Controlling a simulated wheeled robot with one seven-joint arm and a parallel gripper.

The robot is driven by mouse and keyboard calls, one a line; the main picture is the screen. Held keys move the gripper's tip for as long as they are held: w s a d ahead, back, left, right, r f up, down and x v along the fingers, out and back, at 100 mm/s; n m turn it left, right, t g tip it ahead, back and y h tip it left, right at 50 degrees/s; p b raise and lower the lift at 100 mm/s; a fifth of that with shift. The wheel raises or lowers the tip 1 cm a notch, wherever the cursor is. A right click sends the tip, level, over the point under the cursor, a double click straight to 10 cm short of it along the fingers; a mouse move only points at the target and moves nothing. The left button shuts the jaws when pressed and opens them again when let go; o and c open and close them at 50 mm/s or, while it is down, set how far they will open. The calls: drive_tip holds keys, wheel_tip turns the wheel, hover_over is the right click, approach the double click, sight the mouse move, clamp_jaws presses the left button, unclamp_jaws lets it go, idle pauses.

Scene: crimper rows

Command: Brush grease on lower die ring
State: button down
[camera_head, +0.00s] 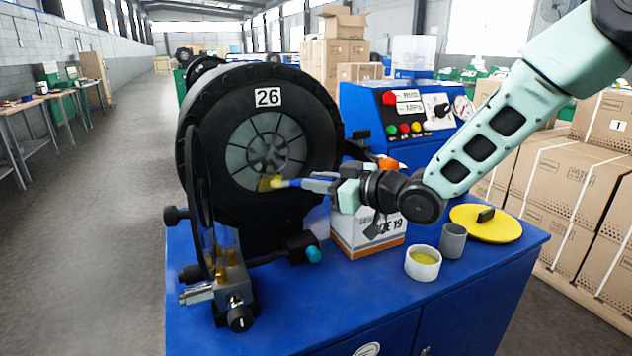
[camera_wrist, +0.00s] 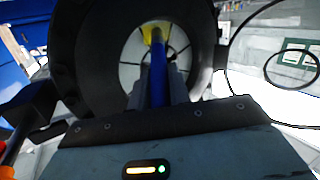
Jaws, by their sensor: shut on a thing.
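The crimper (camera_head: 215,95) is a large black ring machine with a "26" label. Its grey die ring (camera_head: 240,155), split into segments, sits in the centre, and also shows in the wrist view (camera_wrist: 133,48). My gripper (camera_head: 318,184) is shut on a brush with a blue handle (camera_head: 305,184). The brush's yellow tip (camera_head: 268,184) is at the lower part of the die ring in the head view; whether it touches cannot be told. In the wrist view the blue handle (camera_wrist: 158,75) runs between my fingers to the yellow tip (camera_wrist: 154,33).
A white pot of yellow grease (camera_head: 423,262), a grey cup (camera_head: 452,241) and a yellow lid (camera_head: 487,222) stand on the blue bench (camera_head: 390,310) at right. A labelled box (camera_head: 362,237) stands below my gripper. A control panel (camera_head: 415,110) is behind. A metal fitting (camera_head: 232,285) is at front left.

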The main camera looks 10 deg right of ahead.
drive_tip(key=a, duration=0.2)
drive_tip(key=s+a+b, duration=0.1)
drive_tip(key=shift+a+b, duration=0.3)
drive_tip(key=shift+a, duration=0.1)
drive_tip(key=s+d, duration=0.1)
drive_tip(key=s, duration=0.4)
drive_tip(key=shift+s+d+b, duration=0.3)
drive_tip(key=shift+s+d, duration=0.05)
drive_tip(key=shift+s, duration=0.05)
idle(0.3)
drive_tip(key=shift+s+d, duration=0.2)
drive_tip(key=shift+s, duration=0.5)
drive_tip(key=shift+s+d, duration=0.2)
drive_tip(key=shift+s, duration=0.5)
